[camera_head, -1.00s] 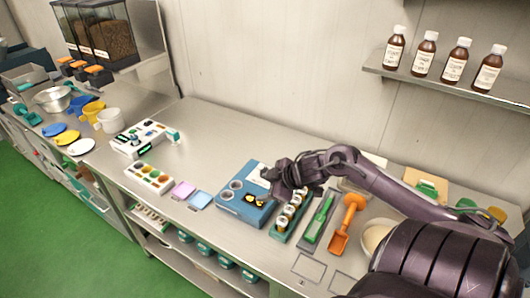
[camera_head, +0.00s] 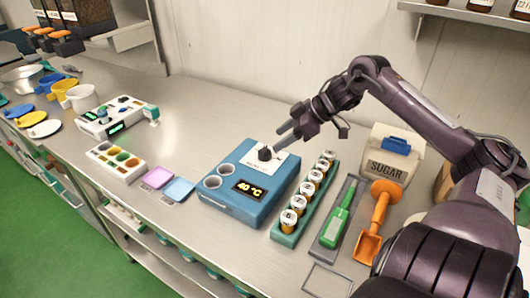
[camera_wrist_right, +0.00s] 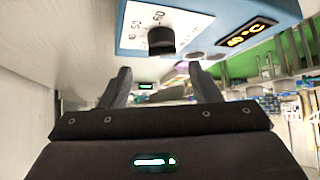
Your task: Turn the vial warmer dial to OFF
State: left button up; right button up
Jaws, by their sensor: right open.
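The vial warmer (camera_head: 225,203) is a blue box on the steel counter, with two round wells and a lit display (camera_head: 249,187) reading 40 °C. Its black dial (camera_head: 265,153) sits on a white scale plate at the back. The dial (camera_wrist_right: 161,40) also shows in the right wrist view, beside scale marks including 50 and 60. My right gripper (camera_head: 290,138) is open and empty, just behind and right of the dial. In the wrist view the dial lies beyond the gap between the fingertips (camera_wrist_right: 160,72), apart from them. My left gripper is out of view.
A green rack (camera_head: 288,238) of several capped vials stands close right of the warmer. Beyond it are a green-handled tool (camera_head: 338,222), an orange scoop (camera_head: 372,228) and a sugar bin (camera_head: 387,165). Pink and blue pads (camera_head: 179,190) lie left. The counter behind the warmer is clear.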

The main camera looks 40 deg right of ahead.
aim_at(265, 148)
jog(key=x, duration=0.5)
jog(key=shift+w+a+f+b, duration=0.1)
jog(key=shift+a+f+b, duration=0.1)
jog(key=shift+f+b, duration=0.2)
jog(key=shift+w+a+f, duration=0.3)
jog(key=shift+w+a, duration=0.05)
jog(key=shift+a, duration=0.05)
jog(key=c, duration=1)
